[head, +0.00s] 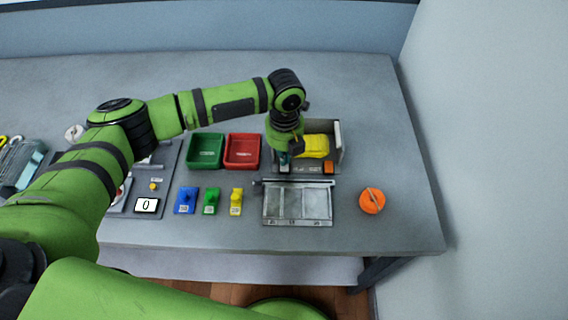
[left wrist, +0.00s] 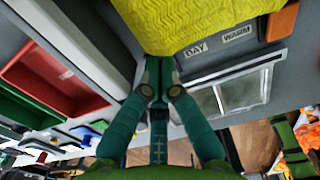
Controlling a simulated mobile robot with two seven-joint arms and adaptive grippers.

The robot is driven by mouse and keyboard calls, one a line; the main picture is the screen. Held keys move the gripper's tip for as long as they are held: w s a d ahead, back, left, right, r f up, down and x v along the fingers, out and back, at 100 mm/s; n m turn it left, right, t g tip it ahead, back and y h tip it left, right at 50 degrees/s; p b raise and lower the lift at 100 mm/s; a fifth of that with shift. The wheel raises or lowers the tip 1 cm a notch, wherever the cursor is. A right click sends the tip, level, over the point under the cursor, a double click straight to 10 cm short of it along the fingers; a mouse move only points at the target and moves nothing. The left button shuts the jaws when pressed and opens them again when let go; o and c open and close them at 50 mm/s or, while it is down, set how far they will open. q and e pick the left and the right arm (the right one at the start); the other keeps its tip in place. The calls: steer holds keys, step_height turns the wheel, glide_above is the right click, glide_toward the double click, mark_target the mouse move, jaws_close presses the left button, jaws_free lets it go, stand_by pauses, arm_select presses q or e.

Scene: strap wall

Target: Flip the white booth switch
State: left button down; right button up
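The booth (head: 339,140) is an open grey box at the right of the table with a yellow cloth (head: 314,146) in it. Its front ledge has an orange switch (head: 328,168) at the right end, which also shows in the left wrist view (left wrist: 282,21). Labels DAY (left wrist: 195,50) and WARM (left wrist: 237,33) stand beside it. I cannot make out a white switch; the ledge's left end is covered by my left gripper (head: 285,161). That gripper points down there, its teal fingertips (left wrist: 160,82) together, with nothing visible between them. My right gripper is out of view.
Green (head: 205,151) and red (head: 242,151) trays stand left of the booth. A framed glass panel (head: 298,203) lies in front of it. Blue (head: 185,201), green (head: 211,201) and yellow (head: 236,202) pieces stand farther left. An orange round knob (head: 372,201) is at the right.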

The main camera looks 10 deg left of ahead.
arm_select(q)
steer(key=shift+s+f, duration=0.1)
step_height(320, 180, up, 8)
steer(key=p, duration=0.7)
steer(key=shift+p, duration=0.4)
